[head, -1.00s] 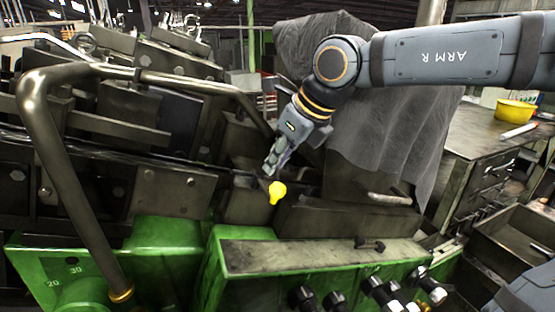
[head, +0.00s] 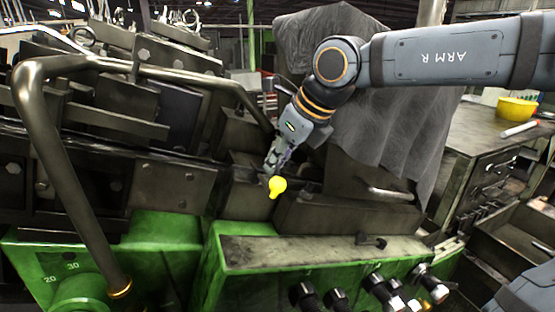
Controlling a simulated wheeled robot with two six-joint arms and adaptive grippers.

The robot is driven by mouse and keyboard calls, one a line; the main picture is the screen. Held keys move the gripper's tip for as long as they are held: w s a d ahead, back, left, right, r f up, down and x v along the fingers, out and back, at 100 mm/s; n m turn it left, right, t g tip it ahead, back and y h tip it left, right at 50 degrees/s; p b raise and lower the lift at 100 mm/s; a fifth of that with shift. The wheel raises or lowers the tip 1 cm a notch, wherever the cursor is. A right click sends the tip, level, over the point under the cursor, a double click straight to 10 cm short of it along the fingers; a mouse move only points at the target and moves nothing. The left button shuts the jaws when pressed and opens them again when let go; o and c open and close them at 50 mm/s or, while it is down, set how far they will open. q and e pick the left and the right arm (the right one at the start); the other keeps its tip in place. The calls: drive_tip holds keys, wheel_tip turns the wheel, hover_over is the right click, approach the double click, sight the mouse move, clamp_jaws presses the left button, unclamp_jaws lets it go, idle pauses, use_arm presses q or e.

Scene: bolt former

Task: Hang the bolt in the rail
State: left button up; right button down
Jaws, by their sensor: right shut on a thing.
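My right gripper (head: 273,172) reaches down from the upper right, in front of the dark metal blocks of the machine. It is shut on a bright yellow bolt (head: 277,187) with a rounded head, which shows at the fingertips, above the green housing. The fingers hide part of the bolt. I cannot tell which of the dark bars is the rail, or whether the bolt touches any of them. My left gripper is not in view.
A bent metal tube handle (head: 52,150) stands at the left front. A green housing (head: 340,277) with several knobs lies below the gripper. A grey cloth (head: 400,140) covers a machine part behind. A workbench (head: 470,130) with a yellow bowl (head: 517,107) is at the right.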

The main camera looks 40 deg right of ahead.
drive_tip(key=shift+f, duration=0.2)
drive_tip(key=c, duration=1.2)
unclamp_jaws()
drive_tip(key=shift+o, duration=0.2)
drive_tip(key=shift+o, duration=1.2)
drive_tip(key=shift+s+r, duration=0.1)
drive_tip(key=shift+o, duration=1.2)
drive_tip(key=shift+r, duration=0.1)
